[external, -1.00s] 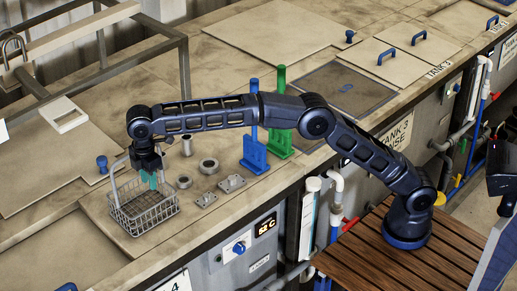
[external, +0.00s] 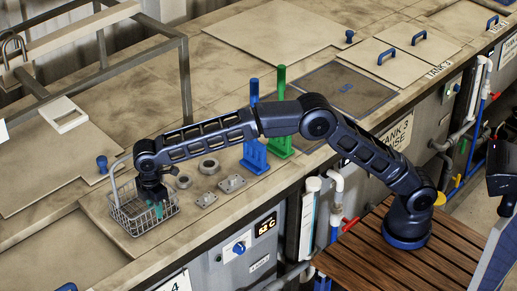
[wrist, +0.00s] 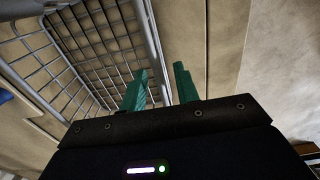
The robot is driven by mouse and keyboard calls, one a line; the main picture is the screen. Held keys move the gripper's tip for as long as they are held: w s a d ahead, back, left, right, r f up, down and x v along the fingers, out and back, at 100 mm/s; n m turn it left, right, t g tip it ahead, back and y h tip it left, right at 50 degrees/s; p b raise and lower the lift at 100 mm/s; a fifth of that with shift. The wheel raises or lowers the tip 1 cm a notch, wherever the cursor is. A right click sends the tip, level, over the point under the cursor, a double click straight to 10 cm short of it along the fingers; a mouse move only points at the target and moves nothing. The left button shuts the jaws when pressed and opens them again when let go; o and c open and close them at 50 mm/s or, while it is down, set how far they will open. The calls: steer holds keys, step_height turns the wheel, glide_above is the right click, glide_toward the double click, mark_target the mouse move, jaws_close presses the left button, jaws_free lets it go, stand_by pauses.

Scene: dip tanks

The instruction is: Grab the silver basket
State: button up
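The silver wire basket (external: 128,217) stands upright on the bench at the left in the external view, its tall handle (external: 113,180) rising on its left side. My gripper (external: 159,208) points down at the basket's right part, with its teal fingers low at the mesh. In the wrist view the basket's mesh (wrist: 90,45) fills the upper left. There my gripper (wrist: 161,82) is open, with one finger on each side of the basket's rim bar (wrist: 153,40). A gap shows between the fingers. Whether either finger touches the wire I cannot tell.
Metal rings (external: 209,166) and small metal blocks (external: 231,183) lie right of the basket. A blue stand (external: 255,155) and a green stand (external: 281,140) rise farther right. A grey frame (external: 185,80) stands behind. Bare bench lies in front of the basket.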

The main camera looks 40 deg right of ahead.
mark_target(158, 222)
steer(key=shift+s+f, duration=0.1)
steer(key=shift+f, duration=1.45)
jaws_close()
